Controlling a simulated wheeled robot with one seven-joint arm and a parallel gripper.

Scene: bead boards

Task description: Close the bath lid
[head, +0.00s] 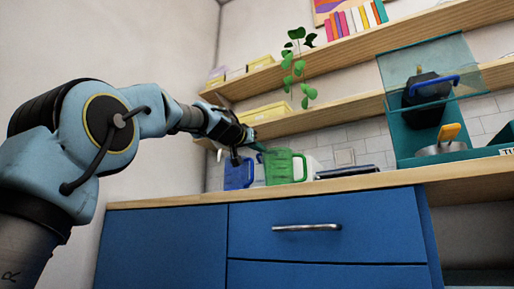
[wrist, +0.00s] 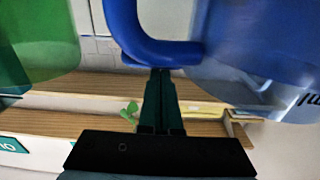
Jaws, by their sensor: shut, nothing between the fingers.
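A teal box (head: 404,143) at the right of the counter in the head view looks like the bath. Its clear, teal-tinted lid (head: 440,55) stands raised above it. My gripper (head: 238,158) is far to the left of it, over the counter beside a blue jug (head: 238,176) and a green jug (head: 281,168). In the wrist view my gripper (wrist: 160,73) has its dark fingers together and empty. The blue jug's handle (wrist: 150,50) is right at the fingertips; I cannot tell whether they touch. The box and lid are not in the wrist view.
A black item with a blue handle (head: 432,86) and a metal pan with a yellow handle (head: 440,148) are at the box. A flat dark item (head: 347,171) lies on the counter (head: 330,186) between jugs and box. Wooden shelves (head: 340,112) hang above, with a trailing plant (head: 299,66).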

